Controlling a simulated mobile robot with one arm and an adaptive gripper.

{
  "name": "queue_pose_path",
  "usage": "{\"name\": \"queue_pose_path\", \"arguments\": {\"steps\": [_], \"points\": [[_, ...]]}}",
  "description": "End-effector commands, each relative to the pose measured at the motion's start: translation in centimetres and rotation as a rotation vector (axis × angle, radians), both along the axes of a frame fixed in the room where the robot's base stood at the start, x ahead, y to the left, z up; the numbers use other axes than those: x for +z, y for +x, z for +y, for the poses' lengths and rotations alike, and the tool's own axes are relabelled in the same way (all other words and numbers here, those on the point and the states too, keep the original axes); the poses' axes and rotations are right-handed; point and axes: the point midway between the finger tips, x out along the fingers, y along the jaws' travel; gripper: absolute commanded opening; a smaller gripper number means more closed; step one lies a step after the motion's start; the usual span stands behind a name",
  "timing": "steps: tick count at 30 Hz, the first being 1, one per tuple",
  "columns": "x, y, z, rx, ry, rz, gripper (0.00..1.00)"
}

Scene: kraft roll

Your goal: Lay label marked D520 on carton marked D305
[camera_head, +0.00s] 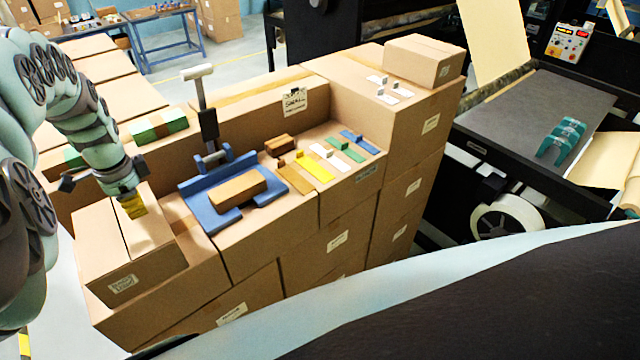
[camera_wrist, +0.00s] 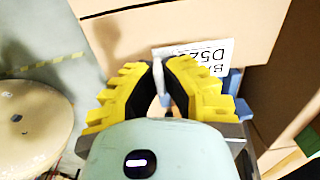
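My gripper (camera_head: 132,205) is above the near-left carton (camera_head: 105,245). In the wrist view my gripper (camera_wrist: 163,85) has its yellow fingers nearly together on a thin pale tab. The tab appears to belong to a white label (camera_wrist: 207,58), which shows "D52" upside down, its last character cut off or hidden. The fingers hide part of the label, and I cannot make it out in the head view. The near-left carton has a tag (camera_head: 122,284) on its front, too small to read, so I cannot tell which carton is D305.
A blue tray (camera_head: 262,218) holding a brown block (camera_head: 237,188) lies right of my gripper. A grey-handled tool (camera_head: 200,95) stands behind it. Several coloured and white tabbed pieces lie on the stack, including a yellow one (camera_head: 315,168). A small carton (camera_head: 423,62) sits high at the back.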

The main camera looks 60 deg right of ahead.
Motion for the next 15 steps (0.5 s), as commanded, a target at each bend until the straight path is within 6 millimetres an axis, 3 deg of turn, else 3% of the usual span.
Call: {"name": "queue_pose_path", "arguments": {"steps": [6, 15], "points": [[-3.4, 0.0, 0.2, 0.000, 0.001, 0.003, 0.00], [-3.6, 0.1, 0.0, -0.002, 0.000, -0.001, 0.00]]}}
